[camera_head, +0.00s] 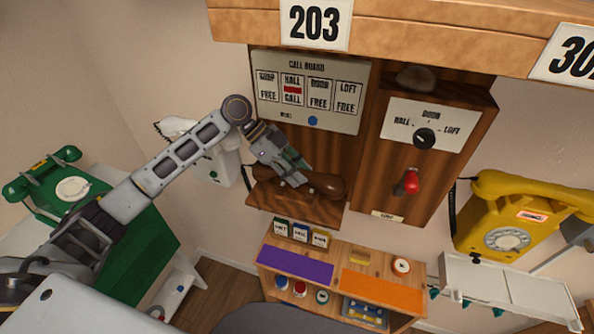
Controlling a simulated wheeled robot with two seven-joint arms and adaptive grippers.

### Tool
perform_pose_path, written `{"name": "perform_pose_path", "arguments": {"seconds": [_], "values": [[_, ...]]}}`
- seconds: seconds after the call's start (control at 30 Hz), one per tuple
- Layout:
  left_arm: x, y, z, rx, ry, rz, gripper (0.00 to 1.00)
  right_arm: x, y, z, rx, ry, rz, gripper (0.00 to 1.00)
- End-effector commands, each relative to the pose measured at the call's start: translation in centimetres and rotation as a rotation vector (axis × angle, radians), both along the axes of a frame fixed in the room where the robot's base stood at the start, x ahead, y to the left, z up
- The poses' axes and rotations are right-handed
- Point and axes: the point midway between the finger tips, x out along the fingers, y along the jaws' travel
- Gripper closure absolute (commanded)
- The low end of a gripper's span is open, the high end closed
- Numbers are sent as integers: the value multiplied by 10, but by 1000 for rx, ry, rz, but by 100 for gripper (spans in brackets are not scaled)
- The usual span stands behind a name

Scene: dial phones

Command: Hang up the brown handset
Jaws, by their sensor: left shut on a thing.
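The brown handset (328,185) shows in the head view, just below the call board, in front of the brown wooden panel and over its small ledge (285,205). My left gripper (292,178) comes in from the left and is shut on the handset, covering its left and middle part. The handset lies roughly level, its right end clear of the fingers. I cannot tell whether it touches the ledge.
The call board (312,90) has a red mark under HALL. Right of it is a wooden box with a black dial (424,138) and red lever (411,181). A yellow phone (510,225) hangs right, a green phone (65,185) stands left, and a low shelf (335,250) is below.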

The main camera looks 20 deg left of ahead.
Motion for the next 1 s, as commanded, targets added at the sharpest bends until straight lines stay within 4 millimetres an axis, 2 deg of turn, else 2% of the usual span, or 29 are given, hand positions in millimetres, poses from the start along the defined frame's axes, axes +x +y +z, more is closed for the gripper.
{"name": "perform_pose_path", "arguments": {"seconds": [0.33,1.0], "values": [[0,0,-18,-1,0,0,100,1,0,-16,0,-1,0,50],[0,0,-20,-1,-1,1,100,1,-2,-17,-2,-1,1,50]]}}
